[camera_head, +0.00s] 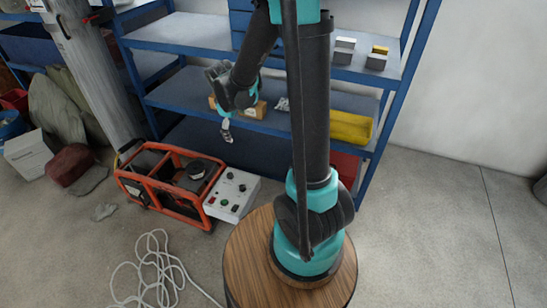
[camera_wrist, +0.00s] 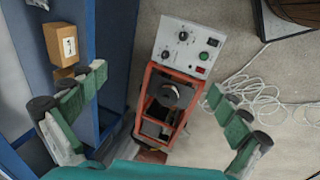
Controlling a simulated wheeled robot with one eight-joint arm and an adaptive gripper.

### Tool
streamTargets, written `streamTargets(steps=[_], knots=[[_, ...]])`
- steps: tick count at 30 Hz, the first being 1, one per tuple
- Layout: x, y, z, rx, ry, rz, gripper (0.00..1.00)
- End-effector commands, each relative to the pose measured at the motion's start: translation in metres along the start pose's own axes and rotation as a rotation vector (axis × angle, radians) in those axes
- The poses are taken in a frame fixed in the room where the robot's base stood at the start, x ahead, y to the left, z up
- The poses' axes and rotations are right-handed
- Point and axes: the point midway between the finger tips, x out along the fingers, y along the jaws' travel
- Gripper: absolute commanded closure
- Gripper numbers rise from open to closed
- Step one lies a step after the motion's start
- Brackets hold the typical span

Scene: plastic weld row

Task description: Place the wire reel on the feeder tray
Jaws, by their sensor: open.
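I cannot tell which part is the feeder tray. My gripper (camera_head: 226,130) hangs above and a little behind the machine in the head view. In the wrist view my gripper (camera_wrist: 157,85) is open and empty. Its fingers are spread wide on either side of the machine, apart from the reel.
A white control box (camera_head: 232,194) with knobs adjoins the machine. A blue shelf unit (camera_head: 180,35) stands close behind my gripper, with a cardboard box (camera_wrist: 60,43) on it. Loose white cable (camera_head: 155,270) lies on the floor. Open floor (camera_head: 430,220) is at right.

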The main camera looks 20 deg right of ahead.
Motion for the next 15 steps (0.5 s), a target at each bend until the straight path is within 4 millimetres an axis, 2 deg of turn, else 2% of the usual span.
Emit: streamTargets(steps=[1,6,12,15], knots=[[-0.009,-0.004,0.020,0.072,0.009,-0.005,0.00],[-0.031,-0.025,0.074,0.325,0.050,-0.024,0.00],[-0.045,-0.060,0.132,0.624,0.096,-0.048,0.00],[-0.048,-0.078,0.154,0.757,0.116,-0.060,0.00]])
